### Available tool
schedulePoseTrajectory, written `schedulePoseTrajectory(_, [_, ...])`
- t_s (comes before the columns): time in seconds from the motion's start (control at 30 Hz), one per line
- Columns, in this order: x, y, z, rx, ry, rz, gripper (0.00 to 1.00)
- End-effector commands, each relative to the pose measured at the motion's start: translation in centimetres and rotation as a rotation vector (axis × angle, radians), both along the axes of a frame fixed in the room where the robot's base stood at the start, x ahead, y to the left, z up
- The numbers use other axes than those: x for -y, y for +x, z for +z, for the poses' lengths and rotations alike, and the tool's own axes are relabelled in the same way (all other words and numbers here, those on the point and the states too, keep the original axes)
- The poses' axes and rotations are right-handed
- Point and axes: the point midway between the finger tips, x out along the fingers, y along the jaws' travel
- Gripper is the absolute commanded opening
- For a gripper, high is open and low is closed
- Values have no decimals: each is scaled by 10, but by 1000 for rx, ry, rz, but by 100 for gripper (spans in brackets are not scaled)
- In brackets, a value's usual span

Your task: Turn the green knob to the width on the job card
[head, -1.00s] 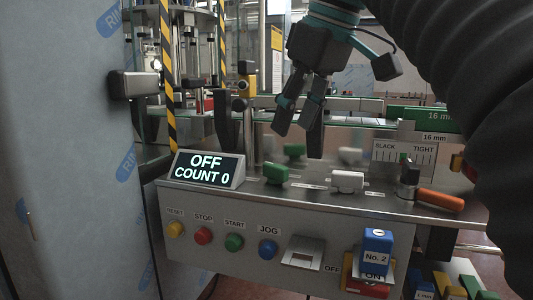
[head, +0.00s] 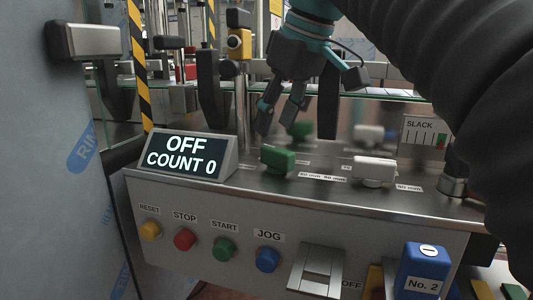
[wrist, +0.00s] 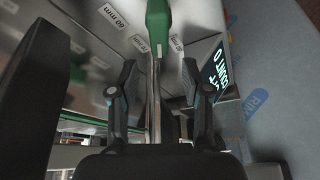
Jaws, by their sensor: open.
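The green knob (head: 278,160) stands on the steel panel top, right of the display, and shows at the top of the wrist view (wrist: 157,22). Small white width labels lie around it; one reads 60 mm (wrist: 115,17) in the wrist view, others are hard to read. My gripper (head: 277,118) is open and empty, above and behind the knob in the head view. In the wrist view its fingertips (wrist: 158,72) are apart, with the knob ahead between their lines. I cannot tell whether they touch it. I cannot make out a job card.
The display (head: 188,157) reads OFF, COUNT 0. A white knob (head: 373,170) stands right of the green one. Coloured buttons, including a blue JOG button (head: 268,259), line the front. A blue No. 2 block (head: 423,268) is at lower right. A grey cabinet (head: 50,200) bounds the left.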

Motion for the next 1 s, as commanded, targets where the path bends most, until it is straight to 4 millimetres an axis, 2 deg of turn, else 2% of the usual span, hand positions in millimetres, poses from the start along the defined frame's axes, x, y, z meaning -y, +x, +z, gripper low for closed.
schedulePoseTrajectory(0.03, [-2,2,-12,-1,-1,0,48])
schedulePoseTrajectory(0.1, [-5,6,-23,-1,0,-1,48])
schedulePoseTrajectory(0.3, [-12,13,-45,-1,-1,-2,48])
schedulePoseTrajectory(0.5, [-14,16,-54,1,-1,-3,48])
schedulePoseTrajectory(0.77, [-14,17,-55,1,-1,-3,48])
schedulePoseTrajectory(0.97, [-14,17,-55,1,-1,-3,0])
schedulePoseTrajectory(1.0, [-14,17,-55,1,-1,-3,0])
